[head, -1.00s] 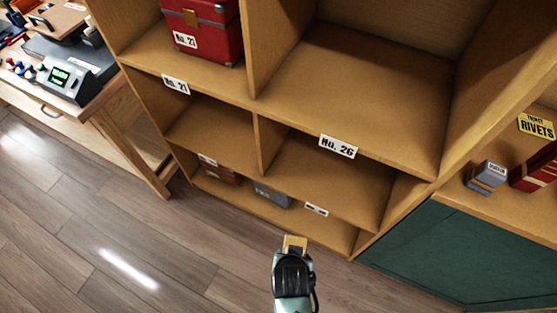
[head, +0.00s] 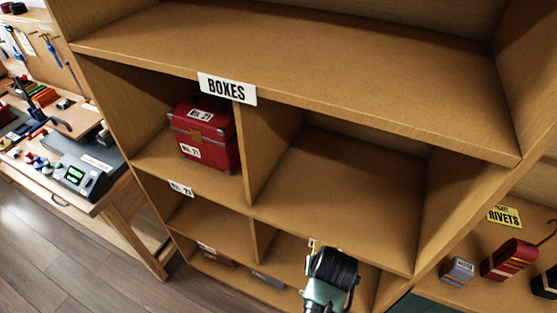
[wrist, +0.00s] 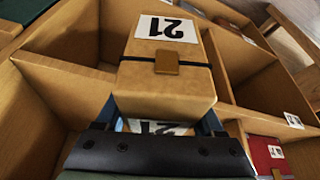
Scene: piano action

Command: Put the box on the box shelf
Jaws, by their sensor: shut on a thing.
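A tan box (wrist: 165,88) with a dark strap, a brown clasp and white "21" labels fills the middle of the wrist view. My gripper (wrist: 165,125) is shut on it, with a finger on each side. In the head view my gripper (head: 322,250) is at the bottom, in front of the lower right compartments, and hides nearly all of the held box. The box shelf (head: 300,45) is the wide upper board with a "BOXES" label (head: 227,89) on its front edge. Its visible surface is bare, and it is above my gripper in the picture.
A red case (head: 205,135) stands in the compartment below the label. The compartment to its right (head: 345,180) is empty. Upright dividers and board edges surround my gripper. A workbench (head: 95,190) is at left; a "RIVETS" sign (head: 505,216) and small items are at right.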

